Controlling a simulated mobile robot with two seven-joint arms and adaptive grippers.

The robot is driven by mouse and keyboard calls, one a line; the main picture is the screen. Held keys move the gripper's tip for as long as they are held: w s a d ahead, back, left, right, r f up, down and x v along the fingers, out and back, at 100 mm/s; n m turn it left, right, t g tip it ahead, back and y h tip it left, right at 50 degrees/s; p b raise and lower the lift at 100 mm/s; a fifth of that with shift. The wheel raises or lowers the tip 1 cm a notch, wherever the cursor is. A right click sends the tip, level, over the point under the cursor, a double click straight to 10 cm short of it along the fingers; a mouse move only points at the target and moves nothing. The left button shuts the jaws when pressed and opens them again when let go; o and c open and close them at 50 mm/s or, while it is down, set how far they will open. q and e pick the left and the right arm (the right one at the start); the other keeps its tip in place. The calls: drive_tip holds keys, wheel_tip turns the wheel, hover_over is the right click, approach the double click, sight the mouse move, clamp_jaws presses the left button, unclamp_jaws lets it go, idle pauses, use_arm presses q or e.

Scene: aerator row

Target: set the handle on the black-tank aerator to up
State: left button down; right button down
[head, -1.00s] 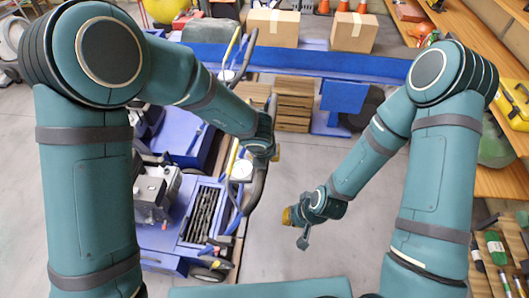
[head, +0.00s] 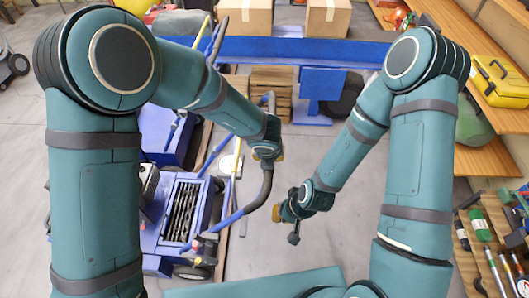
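Blue aerators stand in a row at the left; the nearest one (head: 157,238) has an open tray of dark tines. Its engine and tank are largely hidden by my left arm, so I cannot tell the tank's colour. A handle with a curved black grip (head: 266,188) and a blue bar (head: 228,222) reaches out to the right of the machine. My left gripper (head: 268,156) is right at this black grip, pointing down; its fingers are mostly hidden. My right gripper (head: 279,213) hangs over bare floor, apart from the handle, and its finger opening is unclear.
A blue beam (head: 290,50) crosses the back, with cardboard boxes (head: 328,17) behind it and wooden crates (head: 271,93) below. Wooden shelves with a yellow case (head: 503,82) and tools line the right. Floor between is free.

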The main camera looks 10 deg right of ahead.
use_arm(q)
drive_tip(key=shift+s+d, duration=0.1)
drive_tip(key=shift+d, duration=0.3)
drive_tip(key=c, duration=1)
unclamp_jaws()
drive_tip(key=o, duration=0.3)
drive_tip(key=shift+d+f, duration=0.1)
drive_tip(key=shift+d, duration=0.1)
drive_tip(key=shift+a, duration=0.25)
drive_tip(key=v, duration=1.2)
